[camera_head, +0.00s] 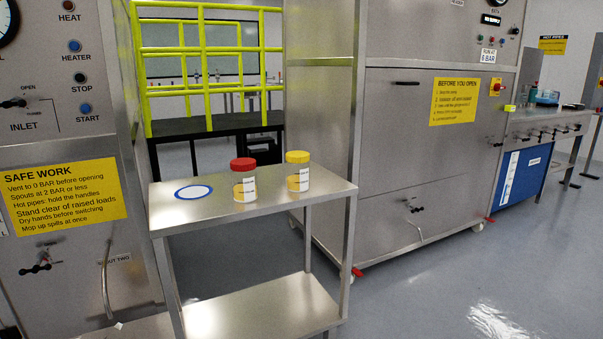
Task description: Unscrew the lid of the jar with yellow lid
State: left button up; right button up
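The jar with the yellow lid (298,178) stands upright on a steel table (215,208), toward its right back side. Its yellow lid (297,157) sits on top. The jar is clear, with yellow contents and a white label. A similar jar with a red lid (244,187) stands upright just to its left, apart from it. Neither of my grippers shows in the head view.
A white disc with a blue rim (193,192) lies on the table's left part. Steel cabinets with controls stand left (60,130) and right (400,150). A yellow-green railing (205,90) stands behind. The table has a lower shelf (265,308). Open floor (430,290) lies at right front.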

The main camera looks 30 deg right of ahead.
aim_at(296, 175)
jog(key=l+u, duration=0.15)
jog(key=l, duration=0.7)
jog(key=l+u, duration=0.2)
jog(key=l, duration=0.65)
jog(key=l+u, duration=0.15)
jog(key=l, duration=0.7)
jog(key=k+l+u, duration=0.2)
jog(key=l, duration=0.65)
jog(key=i, duration=0.1)
